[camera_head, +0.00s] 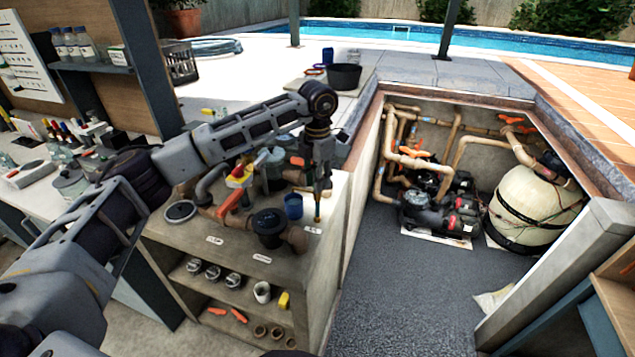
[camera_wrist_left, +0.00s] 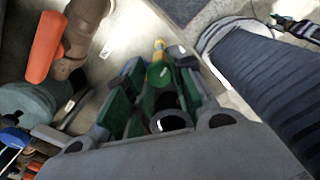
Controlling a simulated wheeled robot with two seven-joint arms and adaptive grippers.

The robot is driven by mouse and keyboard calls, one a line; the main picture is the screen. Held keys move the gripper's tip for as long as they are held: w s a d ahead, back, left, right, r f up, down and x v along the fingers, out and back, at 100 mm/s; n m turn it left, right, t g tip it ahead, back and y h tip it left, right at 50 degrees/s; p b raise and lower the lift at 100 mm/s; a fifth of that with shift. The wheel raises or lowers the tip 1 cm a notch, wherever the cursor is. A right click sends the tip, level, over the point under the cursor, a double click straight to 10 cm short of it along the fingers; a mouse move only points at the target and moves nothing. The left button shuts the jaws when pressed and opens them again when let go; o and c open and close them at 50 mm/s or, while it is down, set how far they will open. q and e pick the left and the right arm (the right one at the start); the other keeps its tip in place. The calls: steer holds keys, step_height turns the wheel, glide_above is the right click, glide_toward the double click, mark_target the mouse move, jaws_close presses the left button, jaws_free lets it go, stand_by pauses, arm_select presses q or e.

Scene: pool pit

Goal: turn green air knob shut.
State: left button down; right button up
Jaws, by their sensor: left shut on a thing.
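My left gripper (camera_head: 321,186) points down over the right end of the bench top, between the blue cup and the bench's right edge. It is shut on the green air knob, which its fingers mostly hide in the head view. A thin brass stem (camera_head: 317,210) shows below the fingertips. In the left wrist view, green (camera_wrist_left: 149,100) shows between the fingers (camera_wrist_left: 158,88), with a yellow-brass piece (camera_wrist_left: 158,73) at the tips. The knob's exact turn angle cannot be told. My right gripper is not in view.
Close by are a blue cup (camera_head: 293,206), a dark capped pipe fitting (camera_head: 269,227) and an orange-handled valve (camera_head: 231,202); the orange handle also shows in the left wrist view (camera_wrist_left: 45,47). The pit with pipes and a cream tank (camera_head: 535,207) lies right. Its grey floor (camera_head: 400,290) is mostly clear.

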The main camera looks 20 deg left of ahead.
arm_select(q)
steer(key=shift+m, duration=0.9)
steer(key=shift+m+b, duration=0.35)
steer(key=shift+m, duration=0.15)
steer(key=c, duration=1.4)
jaws_free()
steer(key=shift+o, duration=1.2)
steer(key=shift+r, duration=1.05)
step_height(320, 180, up, 10)
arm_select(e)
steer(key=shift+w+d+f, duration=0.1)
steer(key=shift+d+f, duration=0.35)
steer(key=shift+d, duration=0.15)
arm_select(q)
steer(key=shift+f, duration=0.1)
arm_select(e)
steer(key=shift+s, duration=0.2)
